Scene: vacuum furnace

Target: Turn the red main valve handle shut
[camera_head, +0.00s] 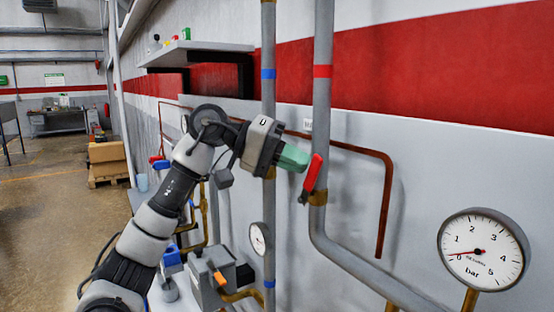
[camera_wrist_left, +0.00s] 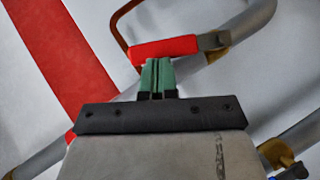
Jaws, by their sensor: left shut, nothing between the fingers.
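The red valve handle (camera_head: 312,173) sits on a brass valve body (camera_head: 317,198) on the thick grey pipe with the red band. In the head view it stands near upright, tilted slightly with its top to the right. My left gripper (camera_head: 304,160) has green fingers, closed together with nothing held, just left of the handle. In the left wrist view the shut fingertips (camera_wrist_left: 157,64) are at the lower edge of the red handle (camera_wrist_left: 165,48), left of its pivot. I cannot tell whether they touch it. My right gripper is not in view.
A thinner grey pipe (camera_head: 268,95) with a blue band runs left of the valve pipe. A copper pipe (camera_head: 387,200) bends down to the right. A pressure gauge (camera_head: 483,250) reads near zero. A shelf (camera_head: 205,50) is on the wall; open floor (camera_head: 50,205) lies left.

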